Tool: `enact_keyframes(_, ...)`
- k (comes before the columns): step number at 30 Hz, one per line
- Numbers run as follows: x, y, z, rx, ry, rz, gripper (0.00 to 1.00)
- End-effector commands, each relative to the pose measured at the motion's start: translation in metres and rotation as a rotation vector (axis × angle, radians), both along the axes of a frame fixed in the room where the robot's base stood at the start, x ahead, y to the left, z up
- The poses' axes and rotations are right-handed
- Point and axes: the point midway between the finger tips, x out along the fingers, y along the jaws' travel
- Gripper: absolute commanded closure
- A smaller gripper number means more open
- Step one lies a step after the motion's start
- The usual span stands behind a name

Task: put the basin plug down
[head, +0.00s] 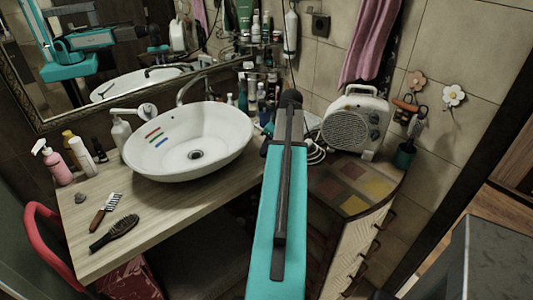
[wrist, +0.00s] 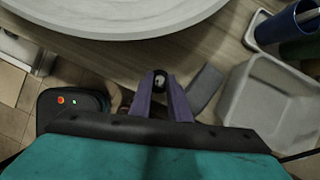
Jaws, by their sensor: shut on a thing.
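My gripper (wrist: 160,84) shows in the wrist view with its two purplish fingers closed together on a small dark round thing with a pale middle, apparently the basin plug (wrist: 160,80). The plug is held over or near the edge of the wooden counter, in front of the white basin (wrist: 115,18); its height above the wood is hard to tell. In the head view the basin (head: 190,140) stands on the counter (head: 150,205) with its drain open to view. My teal arm hides the gripper and plug there.
A pale grey tray (wrist: 235,100), a dark grey block (wrist: 206,88) and a blue cup (wrist: 285,24) are right of the gripper. A heater (head: 355,122) stands right.

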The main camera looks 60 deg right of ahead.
Motion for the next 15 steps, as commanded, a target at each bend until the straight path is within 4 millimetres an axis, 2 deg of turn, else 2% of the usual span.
enact_keyframes(10, 0.000, 0.000, -0.002, 0.000, 0.000, 0.000, 1.00)
enact_keyframes(15, 0.000, 0.001, -0.013, 0.001, 0.001, 0.000, 1.00)
